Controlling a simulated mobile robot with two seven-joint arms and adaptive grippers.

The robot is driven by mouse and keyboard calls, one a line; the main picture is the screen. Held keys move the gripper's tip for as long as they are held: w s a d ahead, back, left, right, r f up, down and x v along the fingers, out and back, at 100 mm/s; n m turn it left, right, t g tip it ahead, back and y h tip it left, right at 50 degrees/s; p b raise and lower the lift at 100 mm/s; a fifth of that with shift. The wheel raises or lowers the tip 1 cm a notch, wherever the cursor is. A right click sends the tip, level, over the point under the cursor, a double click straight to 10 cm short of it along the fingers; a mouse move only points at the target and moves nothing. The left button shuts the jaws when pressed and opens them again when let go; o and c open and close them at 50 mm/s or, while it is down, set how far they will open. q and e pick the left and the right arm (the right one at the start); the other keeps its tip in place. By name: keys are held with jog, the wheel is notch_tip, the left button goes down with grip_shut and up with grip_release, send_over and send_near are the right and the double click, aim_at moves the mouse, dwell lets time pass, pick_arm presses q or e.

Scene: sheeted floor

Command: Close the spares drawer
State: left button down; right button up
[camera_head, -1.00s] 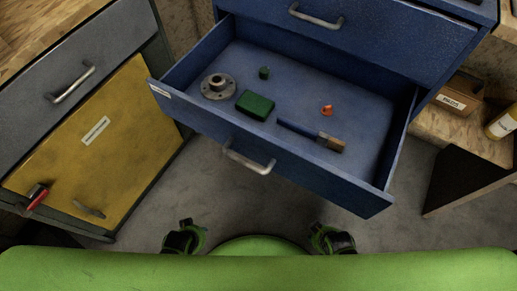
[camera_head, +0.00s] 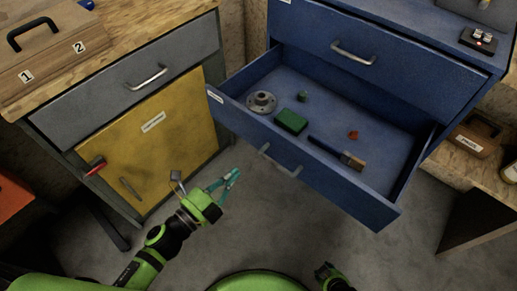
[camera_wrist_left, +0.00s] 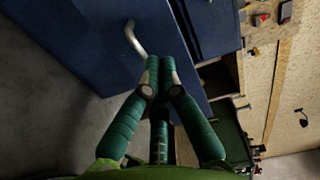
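The open drawer (camera_head: 330,188) of the blue cabinet is pulled well out; its small front label is too small to read. Its bar handle (camera_head: 281,160) is on the front face. In the left wrist view, the handle (camera_wrist_left: 135,39) shows on the blue front, just left of the fingertips. My left gripper (camera_head: 236,174) is in front of the drawer, left of the handle and apart from it. Its teal fingers meet at the tips (camera_wrist_left: 160,62), empty. On the right only a dark and green part of my arm shows; the right gripper is not seen.
The drawer holds a metal flange (camera_head: 261,101), a green box (camera_head: 291,121), a small green cylinder (camera_head: 302,96), an orange piece (camera_head: 353,134) and a brush-like tool (camera_head: 350,160). A grey and yellow cabinet (camera_head: 150,150) stands left. Floor before the drawer is clear.

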aim_at(274, 135)
pick_arm(q)
jog(key=x, duration=1.4)
jog(key=shift+d+r, duration=0.2)
jog(key=shift+d, duration=0.05)
